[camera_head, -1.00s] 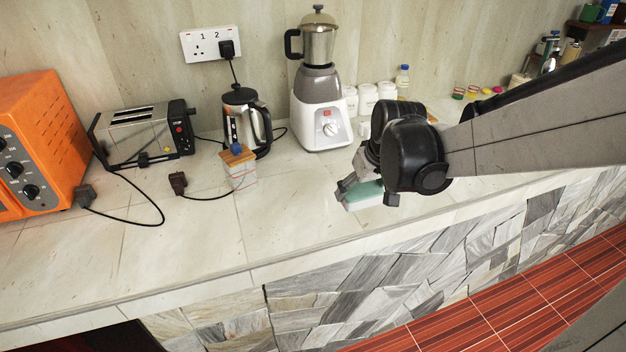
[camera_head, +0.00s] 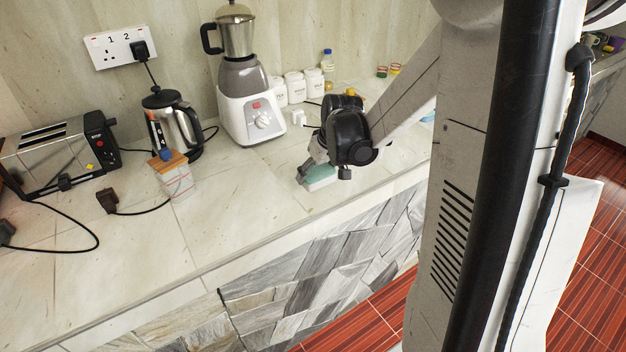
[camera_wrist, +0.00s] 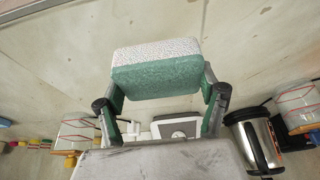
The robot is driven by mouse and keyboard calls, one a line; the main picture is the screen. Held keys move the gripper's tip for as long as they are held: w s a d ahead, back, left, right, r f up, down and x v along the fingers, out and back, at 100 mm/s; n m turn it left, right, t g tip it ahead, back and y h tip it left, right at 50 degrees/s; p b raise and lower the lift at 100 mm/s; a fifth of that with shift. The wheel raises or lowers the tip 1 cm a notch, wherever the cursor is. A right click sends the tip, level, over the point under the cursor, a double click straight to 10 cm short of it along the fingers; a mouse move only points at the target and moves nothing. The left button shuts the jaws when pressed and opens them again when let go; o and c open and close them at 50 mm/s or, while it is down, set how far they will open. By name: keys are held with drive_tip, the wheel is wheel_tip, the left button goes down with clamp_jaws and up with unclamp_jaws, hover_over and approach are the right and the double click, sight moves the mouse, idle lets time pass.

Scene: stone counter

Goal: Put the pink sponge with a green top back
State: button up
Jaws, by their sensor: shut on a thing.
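The sponge (camera_head: 319,181) is a block with a green layer and a pale, speckled layer; I see no clear pink. My gripper (camera_head: 322,172) is shut on it, low over the counter near its front edge. In the head view the green side faces up, and I cannot tell whether the sponge touches the counter. In the wrist view the sponge (camera_wrist: 157,70) sits between the two fingertips (camera_wrist: 158,80), green side nearer the camera. The gripper body hides part of it in the head view.
The blender (camera_head: 238,85) stands behind and left of my gripper, with white canisters (camera_head: 296,88) beside it. The counter left of the sponge is clear.

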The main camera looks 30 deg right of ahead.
drive_tip(key=shift+f, duration=2)
drive_tip(key=shift+f+b, duration=0.2)
drive_tip(key=shift+b, duration=0.2)
drive_tip(key=o, duration=1.4)
drive_tip(key=shift+r, duration=0.1)
drive_tip(key=shift+o, duration=0.2)
drive_tip(key=shift+r, duration=0.1)
drive_tip(key=p+v, duration=0.2)
drive_tip(key=v, duration=1)
drive_tip(key=s+a+r+t, duration=0.1)
drive_tip(key=s+a+r, duration=0.2)
drive_tip(key=s+a, duration=0.5)
drive_tip(key=s+a+r+t, duration=0.1)
drive_tip(key=s+a+r, duration=0.3)
drive_tip(key=s+a, duration=0.5)
drive_tip(key=shift+s+r+m+t, duration=0.2)
drive_tip(key=shift+s+m+t, duration=0.1)
drive_tip(key=shift+s+t, duration=0.1)
